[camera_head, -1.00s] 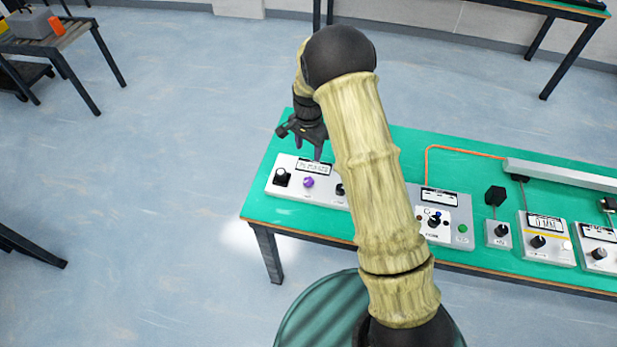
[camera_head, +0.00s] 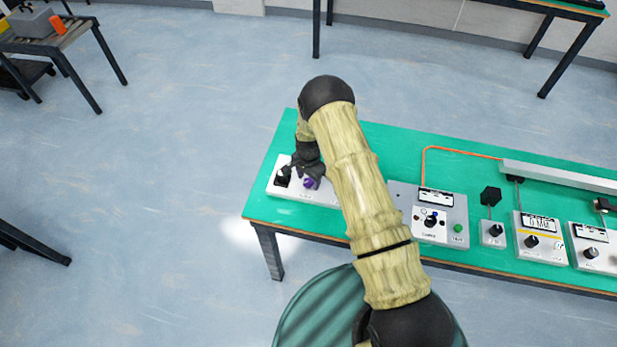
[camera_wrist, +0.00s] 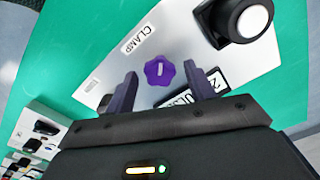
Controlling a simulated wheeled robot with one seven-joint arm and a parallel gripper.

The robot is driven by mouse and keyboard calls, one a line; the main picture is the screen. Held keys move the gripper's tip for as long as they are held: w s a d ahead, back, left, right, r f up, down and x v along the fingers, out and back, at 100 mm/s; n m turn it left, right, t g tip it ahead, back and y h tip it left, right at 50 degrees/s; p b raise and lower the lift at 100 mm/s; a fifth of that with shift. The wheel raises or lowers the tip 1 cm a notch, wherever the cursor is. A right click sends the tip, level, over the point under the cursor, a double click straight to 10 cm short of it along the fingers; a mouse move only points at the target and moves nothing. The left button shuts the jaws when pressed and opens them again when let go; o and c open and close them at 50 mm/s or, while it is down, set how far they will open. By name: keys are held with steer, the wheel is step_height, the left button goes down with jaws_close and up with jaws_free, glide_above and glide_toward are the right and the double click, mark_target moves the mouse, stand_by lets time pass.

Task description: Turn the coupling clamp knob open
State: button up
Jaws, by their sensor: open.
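The purple star-shaped clamp knob (camera_wrist: 160,70) sits on a white panel (camera_wrist: 185,40) beside a label reading CLAMP. In the head view the knob (camera_head: 309,183) shows just below my gripper, on the panel (camera_head: 325,197) at the left end of the green table. My gripper (camera_wrist: 159,84) is open in the wrist view, with one dark finger on each side of the knob and gaps left and right. Whether the fingertips are down at knob height is hard to tell. The panel's display is largely hidden by my arm in the head view.
A black knob with a white cap (camera_wrist: 252,20) stands on the same panel close to the right finger. Other control boxes (camera_head: 432,217) with knobs line the green table (camera_head: 400,150) to the right. The back of the table is mostly clear.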

steer(key=shift+f, duration=0.2)
steer(key=shift+c, duration=0.2)
steer(key=c, duration=0.9)
